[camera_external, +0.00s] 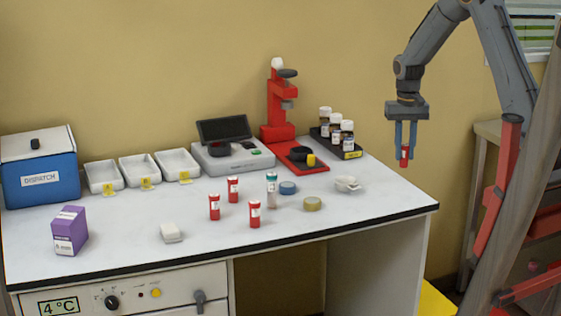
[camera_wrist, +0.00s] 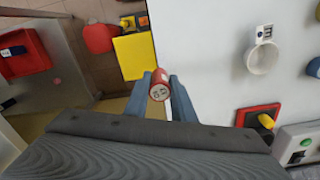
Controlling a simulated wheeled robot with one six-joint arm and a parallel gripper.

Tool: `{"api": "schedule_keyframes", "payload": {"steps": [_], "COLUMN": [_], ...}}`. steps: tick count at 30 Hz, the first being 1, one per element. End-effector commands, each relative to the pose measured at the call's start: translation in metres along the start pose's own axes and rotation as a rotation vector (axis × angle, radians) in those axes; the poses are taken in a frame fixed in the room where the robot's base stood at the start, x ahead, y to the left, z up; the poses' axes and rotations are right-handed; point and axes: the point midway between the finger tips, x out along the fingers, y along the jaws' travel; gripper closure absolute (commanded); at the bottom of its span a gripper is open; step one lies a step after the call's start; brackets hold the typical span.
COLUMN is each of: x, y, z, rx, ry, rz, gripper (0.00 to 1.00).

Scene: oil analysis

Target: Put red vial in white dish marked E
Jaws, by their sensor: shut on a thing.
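My gripper (camera_external: 405,146) is shut on a red vial (camera_external: 404,156), held upright in the air off the right end of the table. The wrist view shows the red vial (camera_wrist: 160,84) end-on between the blue fingers of my gripper (camera_wrist: 160,94). Three white dishes, left (camera_external: 103,182), middle (camera_external: 139,176) and right (camera_external: 177,168), stand at the back left of the table with yellow tags in front. The letters on the tags are too small to read. More red vials (camera_external: 232,183), (camera_external: 214,207), (camera_external: 255,214) stand mid-table.
The blue box (camera_external: 40,178) is far left.

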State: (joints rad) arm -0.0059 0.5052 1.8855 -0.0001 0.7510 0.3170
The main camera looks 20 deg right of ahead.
Motion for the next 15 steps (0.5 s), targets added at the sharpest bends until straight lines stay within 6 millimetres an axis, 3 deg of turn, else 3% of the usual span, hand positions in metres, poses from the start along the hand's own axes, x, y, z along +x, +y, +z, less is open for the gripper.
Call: {"api": "schedule_keyframes", "payload": {"steps": [4, 7, 12, 15], "x": [-0.011, -0.024, -0.047, -0.058], "y": [-0.035, -0.073, -0.135, -0.162], "z": [0.004, 0.011, 0.031, 0.043], "rx": [0.034, 0.084, 0.176, 0.221], "ry": [0.003, 0.005, 0.003, 0.002], "rz": [-0.002, -0.003, -0.003, -0.003], "gripper": [0.98, 0.98, 0.98, 0.98]}}
